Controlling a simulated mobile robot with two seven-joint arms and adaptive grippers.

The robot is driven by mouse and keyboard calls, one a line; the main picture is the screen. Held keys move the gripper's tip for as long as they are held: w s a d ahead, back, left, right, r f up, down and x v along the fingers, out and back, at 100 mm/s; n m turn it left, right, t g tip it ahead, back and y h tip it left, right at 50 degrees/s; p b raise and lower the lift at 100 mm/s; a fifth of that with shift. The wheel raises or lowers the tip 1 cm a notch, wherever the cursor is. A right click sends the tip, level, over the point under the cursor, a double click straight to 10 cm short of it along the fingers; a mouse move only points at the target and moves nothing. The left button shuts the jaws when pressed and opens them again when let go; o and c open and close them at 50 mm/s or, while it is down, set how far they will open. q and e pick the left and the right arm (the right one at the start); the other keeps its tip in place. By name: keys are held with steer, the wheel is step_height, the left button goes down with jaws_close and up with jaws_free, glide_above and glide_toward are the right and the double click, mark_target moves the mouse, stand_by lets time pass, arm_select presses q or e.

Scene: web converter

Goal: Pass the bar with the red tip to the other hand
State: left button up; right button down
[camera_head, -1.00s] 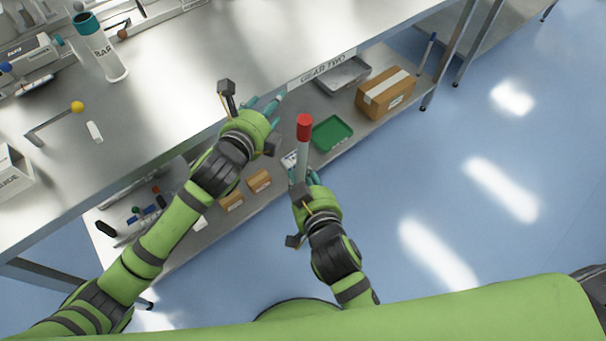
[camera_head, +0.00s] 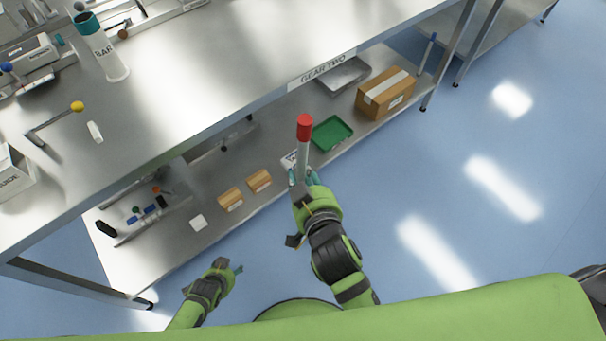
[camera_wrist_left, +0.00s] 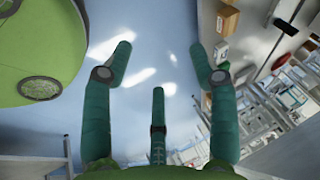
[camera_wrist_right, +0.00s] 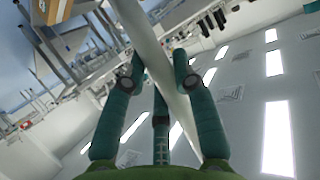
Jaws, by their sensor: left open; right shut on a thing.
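The bar (camera_head: 304,155) is pale grey with a red tip (camera_head: 304,127) and stands roughly upright in the head view. My right gripper (camera_head: 304,180) is shut on its lower part, with the red tip up and clear. In the right wrist view the bar (camera_wrist_right: 150,45) runs between the teal fingers; its red tip is not seen there. My left gripper (camera_head: 234,268) is low and left of the bar, well apart from it. In the left wrist view its fingers (camera_wrist_left: 160,70) are spread with nothing between them.
A steel bench (camera_head: 200,80) with a lower shelf (camera_head: 180,250) stands ahead. The shelf holds a green tray (camera_head: 332,134), small cartons (camera_head: 260,181) and a larger cardboard box (camera_head: 386,93). Blue floor at the right is free.

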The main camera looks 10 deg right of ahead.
arm_select(q)
steer(key=s+a+f+n+g, duration=0.1)
steer(key=s+f+n+g, duration=0.1)
steer(key=s, duration=1)
steer(key=s+a+f+n+g, duration=0.2)
steer(key=s+f+n, duration=0.3)
steer(key=s, duration=0.7)
steer(key=shift+s+a+f+n+y, duration=0.15)
steer(key=shift+f+n+y, duration=0.15)
steer(key=shift+f+y, duration=0.1)
